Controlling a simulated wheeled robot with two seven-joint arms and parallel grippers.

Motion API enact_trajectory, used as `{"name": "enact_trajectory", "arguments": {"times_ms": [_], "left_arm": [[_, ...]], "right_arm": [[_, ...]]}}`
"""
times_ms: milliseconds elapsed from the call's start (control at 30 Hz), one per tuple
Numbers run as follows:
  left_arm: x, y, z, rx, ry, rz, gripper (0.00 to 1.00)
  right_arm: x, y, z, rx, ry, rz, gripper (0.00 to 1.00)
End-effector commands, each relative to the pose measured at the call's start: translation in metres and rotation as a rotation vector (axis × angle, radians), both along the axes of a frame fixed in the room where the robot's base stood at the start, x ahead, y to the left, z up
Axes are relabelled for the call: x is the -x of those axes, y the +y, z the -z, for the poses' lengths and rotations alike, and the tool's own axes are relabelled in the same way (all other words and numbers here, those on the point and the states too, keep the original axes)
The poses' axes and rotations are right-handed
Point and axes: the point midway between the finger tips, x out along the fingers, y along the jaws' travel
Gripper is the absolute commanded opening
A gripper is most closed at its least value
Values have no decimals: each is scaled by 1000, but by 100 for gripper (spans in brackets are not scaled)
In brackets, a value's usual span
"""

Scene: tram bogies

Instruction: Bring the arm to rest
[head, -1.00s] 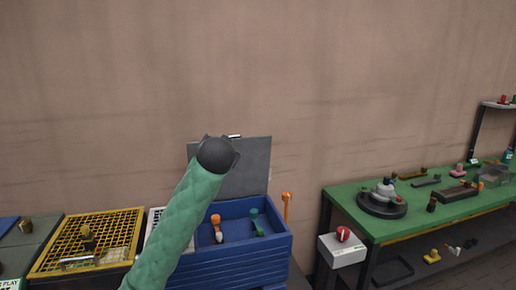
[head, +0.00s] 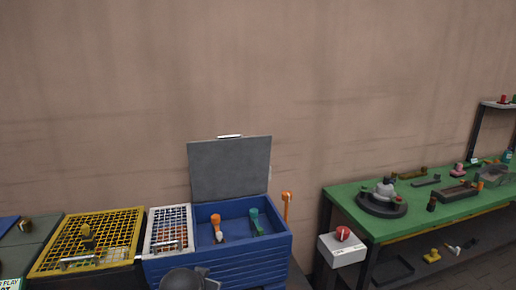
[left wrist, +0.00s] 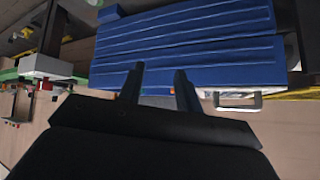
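My left arm shows at the bottom edge of the head view as a dark rounded joint (head: 183,279), low in front of the blue box (head: 225,262). In the left wrist view my left gripper (left wrist: 159,84) has its two dark fingers apart with nothing between them. The blue box (left wrist: 190,45) is beyond the fingertips in that view, which looks turned over. My right gripper is in neither view.
The blue box has a raised grey lid (head: 229,168) and small orange and green tools inside. A yellow mesh-topped box (head: 125,222) and a white grille (head: 169,229) stand left. A green bench (head: 425,220) and a white box with red knob (head: 342,248) stand right.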

Motion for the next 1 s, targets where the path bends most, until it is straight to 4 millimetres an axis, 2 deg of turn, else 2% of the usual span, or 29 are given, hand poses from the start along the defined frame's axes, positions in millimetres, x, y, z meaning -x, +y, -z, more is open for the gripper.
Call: {"name": "enact_trajectory", "arguments": {"times_ms": [33,367,600,800,900,1000], "left_arm": [[14,2,17,7,31,-7,34],[103,16,120,36,233,-52,34],[183,19,190,46,397,-75,34],[257,15,236,52,531,-81,34],[288,15,253,52,585,-83,34],[312,15,263,49,624,-84,34]], "right_arm": [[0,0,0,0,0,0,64],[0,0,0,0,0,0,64],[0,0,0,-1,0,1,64],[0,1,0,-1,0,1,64],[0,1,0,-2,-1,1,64],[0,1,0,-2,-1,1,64]]}}
